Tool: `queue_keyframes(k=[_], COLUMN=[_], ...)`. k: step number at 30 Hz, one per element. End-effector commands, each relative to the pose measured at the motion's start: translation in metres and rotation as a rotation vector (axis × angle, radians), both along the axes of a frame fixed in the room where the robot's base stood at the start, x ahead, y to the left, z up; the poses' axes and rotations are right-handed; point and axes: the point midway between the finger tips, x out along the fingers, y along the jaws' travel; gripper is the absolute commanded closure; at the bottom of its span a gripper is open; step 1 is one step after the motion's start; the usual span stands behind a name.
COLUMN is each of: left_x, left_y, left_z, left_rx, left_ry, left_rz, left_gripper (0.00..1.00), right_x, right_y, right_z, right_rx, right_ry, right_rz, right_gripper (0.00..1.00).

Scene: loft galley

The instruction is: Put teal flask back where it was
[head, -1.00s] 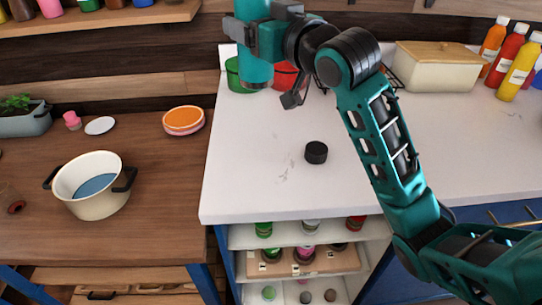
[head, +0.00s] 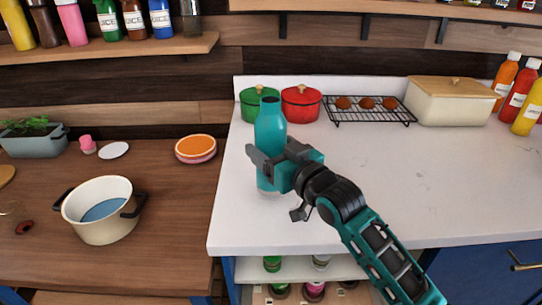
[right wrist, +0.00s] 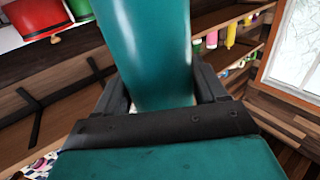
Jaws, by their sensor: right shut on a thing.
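The teal flask (head: 270,128) is upright over the left part of the white counter (head: 400,175), in front of the green and red pots. In the right wrist view the flask (right wrist: 150,50) fills the space between the two fingers. My left gripper is not in view.
A green pot (head: 259,104), a red pot (head: 301,103), a wire rack (head: 368,116) and a cream box (head: 450,103) stand along the back. Bottles (head: 512,100) stand at the right. The counter's middle right is clear. A two-handled pot (head: 98,222) is on the wooden counter.

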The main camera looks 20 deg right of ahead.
Motion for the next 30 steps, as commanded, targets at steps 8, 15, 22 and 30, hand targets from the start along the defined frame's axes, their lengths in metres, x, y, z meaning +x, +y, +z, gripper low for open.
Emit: queue_keyframes(k=[8, 15, 22, 30], left_x=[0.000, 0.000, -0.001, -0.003], left_y=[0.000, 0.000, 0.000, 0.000], left_z=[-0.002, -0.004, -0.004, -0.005], left_rx=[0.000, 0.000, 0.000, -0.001], left_ry=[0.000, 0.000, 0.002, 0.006], left_rz=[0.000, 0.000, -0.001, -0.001], left_gripper=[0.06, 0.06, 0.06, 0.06], right_x=[0.000, 0.000, 0.000, 0.000], right_y=[0.000, 0.000, 0.000, 0.000], right_z=[-0.015, -0.019, -0.019, -0.019], right_rx=[0.000, 0.001, 0.000, 0.000], right_ry=[-0.004, -0.003, -0.001, -0.001], right_rz=[0.000, 0.000, 0.000, 0.000], right_gripper=[0.78, 0.78, 0.10, 0.03])
